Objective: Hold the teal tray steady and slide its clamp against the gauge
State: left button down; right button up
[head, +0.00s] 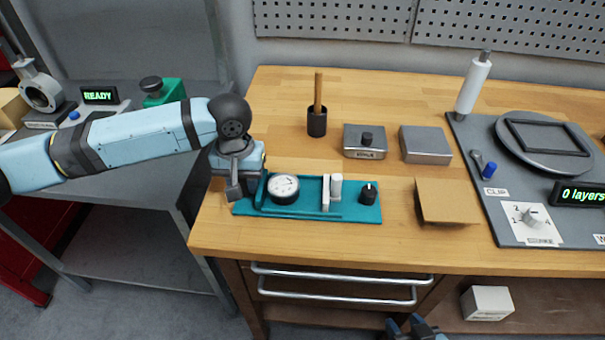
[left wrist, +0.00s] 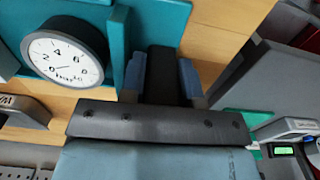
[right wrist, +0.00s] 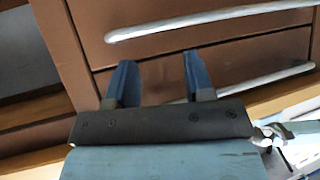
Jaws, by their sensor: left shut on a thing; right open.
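The teal tray (head: 308,212) lies on the wooden table near its front left edge. The round white-faced gauge (head: 284,188) sits in its left part and also shows in the left wrist view (left wrist: 65,56). The white clamp (head: 331,191) stands right of the gauge, with a gap between them. A black knob (head: 368,193) is at the tray's right end. My left gripper (head: 236,190) is at the tray's left end, shut on its end part; the exact contact is partly hidden. My right gripper (right wrist: 155,80) is open and empty in front of the drawers, low in the head view (head: 412,326).
Behind the tray stand a black cup with a wooden stick (head: 317,120) and two grey boxes (head: 365,141) (head: 425,145). A brown board (head: 446,201) lies right of the tray. Drawer handles (head: 340,283) project below the table's front edge. A grey panel (head: 510,180) fills the right.

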jog(key=w+d+r+n, duration=0.1)
jog(key=d+r+n, duration=0.35)
jog(key=r, duration=1.15)
jog(key=n+t+h, duration=0.1)
jog(key=n, duration=1.2)
send_near(337, 178)
jog(key=d+f, duration=0.1)
jog(key=s+d+f, duration=0.1)
jog(key=d+f, duration=0.1)
jog(key=s+d+f, duration=0.1)
jog(key=d+f, duration=0.1)
jog(key=shift+s+d+f, duration=0.1)
jog(key=shift+s+d, duration=0.1)
jog(key=a+n+h, duration=0.1)
jog(key=a+n, duration=0.1)
jog(key=a+r+n+h, duration=0.1)
jog(key=a+n, duration=0.1)
jog(key=w+a+n, duration=0.1)
jog(key=a+n, duration=0.1)
jog(key=n, duration=0.1)
jog(key=shift+w+r+h, duration=0.1)
jog(key=shift+r+h, duration=0.3)
jog(key=a+r+n+t+h, duration=0.1)
jog(key=a+r+n+h, duration=0.25)
jog(key=n, duration=0.25)
jog(key=shift+y, duration=0.25)
jog(key=x, duration=1.1)
jog(key=shift+f, duration=0.35)
jog(key=shift+a, duration=0.1)
